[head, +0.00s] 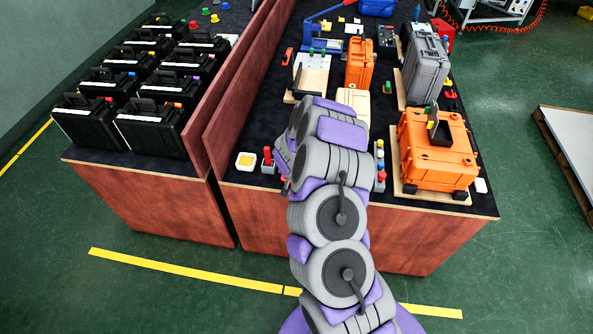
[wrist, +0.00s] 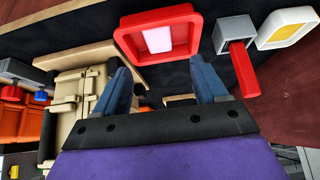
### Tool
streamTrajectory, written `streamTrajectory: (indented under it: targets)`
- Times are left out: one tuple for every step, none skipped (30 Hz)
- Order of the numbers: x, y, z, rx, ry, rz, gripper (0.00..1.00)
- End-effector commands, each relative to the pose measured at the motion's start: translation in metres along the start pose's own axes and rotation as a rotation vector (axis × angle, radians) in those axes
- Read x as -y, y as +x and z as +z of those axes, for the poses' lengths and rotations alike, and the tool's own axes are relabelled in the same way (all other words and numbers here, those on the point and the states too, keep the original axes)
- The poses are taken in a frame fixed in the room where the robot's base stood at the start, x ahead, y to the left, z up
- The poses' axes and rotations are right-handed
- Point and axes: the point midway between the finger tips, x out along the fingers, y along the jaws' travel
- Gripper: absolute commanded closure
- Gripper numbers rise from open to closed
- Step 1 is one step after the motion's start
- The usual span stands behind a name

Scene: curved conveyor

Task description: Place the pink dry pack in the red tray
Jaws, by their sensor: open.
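The red tray (wrist: 158,12) is a small square tray with rounded corners at the top middle of the wrist view. A flat pale pink rectangle, apparently the pink dry pack (wrist: 172,38), lies inside its rim. My gripper (wrist: 156,66) is open, with its two blue-grey fingers apart and nothing visible between them. The fingertips point toward the tray's near edge; I cannot tell the height gap. In the head view my arm hides the gripper and the tray.
Beside the tray are a grey holder (wrist: 236,33) with a red block (wrist: 243,68) and a white-and-yellow dish (wrist: 290,28). A beige case (wrist: 76,100) is left of the gripper. Orange (head: 438,150) and grey (head: 426,65) cases stand right of my arm. A wooden divider (head: 235,85) is left.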

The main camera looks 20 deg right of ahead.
Motion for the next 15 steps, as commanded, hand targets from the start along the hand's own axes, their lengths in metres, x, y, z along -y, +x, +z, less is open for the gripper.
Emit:
streamTrajectory:
  targets:
    - [0.0, -0.008, 0.0, 0.002, -0.001, -0.001, 0.28]
    - [0.001, -0.011, 0.001, 0.003, -0.001, -0.001, 0.28]
    - [0.001, -0.014, 0.001, 0.003, -0.002, 0.0, 0.28]
    - [0.001, -0.016, 0.002, 0.003, -0.002, 0.0, 0.28]
    - [0.001, -0.018, 0.001, 0.003, -0.002, 0.0, 0.28]
    - [0.001, -0.02, 0.001, 0.002, -0.002, 0.0, 0.28]
    - [0.001, -0.022, 0.001, 0.002, -0.002, -0.001, 0.28]
    - [0.002, -0.024, 0.0, 0.002, -0.002, -0.005, 0.28]
    - [0.006, -0.028, -0.002, 0.001, -0.003, -0.016, 0.28]
    - [0.01, -0.032, -0.003, 0.0, -0.005, -0.031, 0.28]
    - [0.017, -0.037, -0.005, 0.0, -0.007, -0.051, 0.28]
    - [0.028, -0.046, -0.008, 0.004, -0.01, -0.087, 0.28]
    - [0.037, -0.055, -0.01, 0.007, -0.014, -0.118, 0.28]
    - [0.048, -0.066, -0.013, 0.009, -0.021, -0.153, 0.28]
    - [0.064, -0.084, -0.015, 0.017, -0.031, -0.209, 0.28]
